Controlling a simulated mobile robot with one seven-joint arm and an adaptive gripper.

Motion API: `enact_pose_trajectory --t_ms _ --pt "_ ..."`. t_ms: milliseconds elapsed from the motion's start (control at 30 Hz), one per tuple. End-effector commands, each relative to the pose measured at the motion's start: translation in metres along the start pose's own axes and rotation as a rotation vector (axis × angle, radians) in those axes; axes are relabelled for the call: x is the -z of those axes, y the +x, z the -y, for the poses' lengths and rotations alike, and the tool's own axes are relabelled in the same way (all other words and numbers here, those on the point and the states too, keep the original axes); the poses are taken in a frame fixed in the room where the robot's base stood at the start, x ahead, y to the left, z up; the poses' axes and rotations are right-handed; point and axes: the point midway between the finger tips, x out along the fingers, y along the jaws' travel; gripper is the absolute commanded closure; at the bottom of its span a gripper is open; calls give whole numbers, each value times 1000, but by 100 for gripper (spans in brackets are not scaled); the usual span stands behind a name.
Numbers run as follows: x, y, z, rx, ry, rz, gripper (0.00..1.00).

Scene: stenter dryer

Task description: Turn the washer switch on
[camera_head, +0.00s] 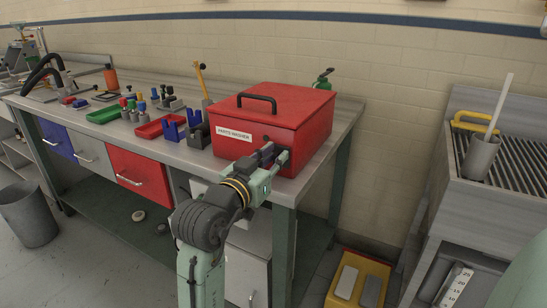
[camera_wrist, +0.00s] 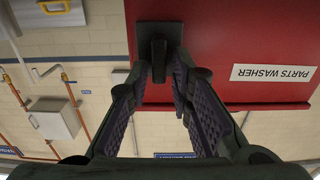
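The red parts washer (camera_head: 275,115) stands on the workbench, with a black handle on its lid and a "PARTS WASHER" label on its front. The wrist view shows its red front (camera_wrist: 225,35) with the label upside down. A black switch (camera_wrist: 158,58) with a short lever sticks out of that front. My gripper (camera_head: 272,155) is at the washer's front, right of the label. In the wrist view my gripper (camera_wrist: 160,72) has its fingers apart, one on each side of the lever. I cannot tell whether either finger touches it. In the head view the gripper mostly hides the switch.
Blue holders (camera_head: 172,131) and a red tray (camera_head: 160,125) sit left of the washer on the bench (camera_head: 95,115). A metal sink unit (camera_head: 480,205) stands at the right.

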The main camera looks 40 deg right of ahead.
Motion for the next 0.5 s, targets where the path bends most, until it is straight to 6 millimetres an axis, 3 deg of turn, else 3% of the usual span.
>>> enact_pose_trajectory --t_ms 200,500 --pt "0 0 -1 -2 0 0 100" --pt "0 0 -2 -3 11 0 100"
